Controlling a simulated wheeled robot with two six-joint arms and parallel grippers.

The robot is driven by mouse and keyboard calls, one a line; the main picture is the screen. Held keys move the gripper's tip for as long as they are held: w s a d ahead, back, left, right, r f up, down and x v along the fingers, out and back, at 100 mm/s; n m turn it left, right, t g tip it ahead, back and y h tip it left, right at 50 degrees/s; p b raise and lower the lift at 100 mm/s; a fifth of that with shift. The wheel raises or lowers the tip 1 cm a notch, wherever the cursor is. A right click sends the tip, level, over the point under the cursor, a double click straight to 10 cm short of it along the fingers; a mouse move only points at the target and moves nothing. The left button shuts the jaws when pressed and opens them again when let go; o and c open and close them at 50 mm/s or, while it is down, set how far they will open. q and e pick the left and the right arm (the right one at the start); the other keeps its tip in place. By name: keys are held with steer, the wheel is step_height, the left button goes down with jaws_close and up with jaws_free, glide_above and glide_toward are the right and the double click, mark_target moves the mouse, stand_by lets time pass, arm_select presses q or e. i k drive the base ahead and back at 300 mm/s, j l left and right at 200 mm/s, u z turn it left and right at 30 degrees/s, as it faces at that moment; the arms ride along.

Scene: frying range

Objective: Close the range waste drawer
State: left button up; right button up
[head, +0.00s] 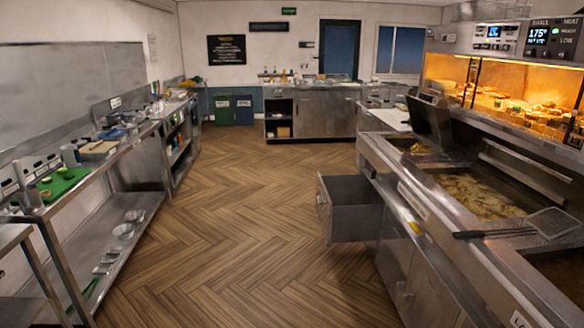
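The range waste drawer (356,222) is a grey metal drawer on the right side of the aisle. It stands pulled out from the front of the frying range (408,258), its front panel (323,208) facing left over the floor. The drawer's inside is partly visible from above and looks empty. Neither of my grippers shows in the head view, so their state is hidden.
The wooden floor (215,225) is clear between the range and the left steel counter (120,160). A fryer basket (552,222) lies on the range top. Two bins (233,110) and a back counter (325,110) stand at the far wall.

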mark_target(349, 209)
steer(key=i+z, duration=0.1)
steer(key=i, duration=0.75)
steer(key=i+j+z, duration=0.1)
steer(key=i, duration=0.7)
steer(key=i+j+z, duration=0.3)
steer(key=i, duration=0.25)
steer(key=i+z, duration=0.25)
steer(key=z, duration=0.2)
steer(key=i+j+z, duration=0.2)
steer(key=z, duration=0.25)
steer(key=i+j, duration=0.05)
